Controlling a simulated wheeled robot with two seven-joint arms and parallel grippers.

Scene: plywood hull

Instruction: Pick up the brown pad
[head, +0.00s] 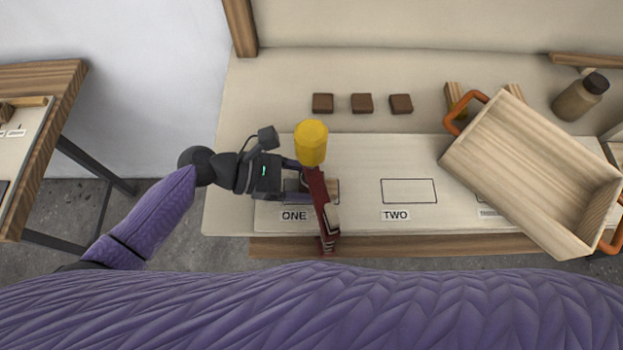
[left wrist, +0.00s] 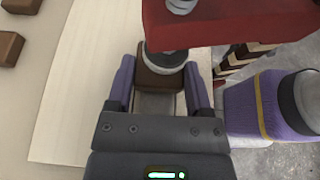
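A brown pad (left wrist: 158,80) lies between the two fingers of my left gripper (left wrist: 160,82) in the left wrist view. A dark round clamp foot covers its far part. My left gripper (head: 298,181) is low over the bench at the ONE outline in the head view. The fingers flank the pad closely; I cannot tell whether they press on it. A red clamp (head: 319,196) with a yellow handle (head: 311,143) stands there and hides part of the fingers. Three more brown pads (head: 323,103) (head: 361,103) (head: 400,103) lie in a row behind. My right gripper is not in view.
An empty wooden crate (head: 530,165) with orange handles stands tilted in the picture at the right. A brown bottle (head: 580,98) is behind it. The TWO outline (head: 408,191) is bare. A side table (head: 45,130) stands at the left, across a floor gap.

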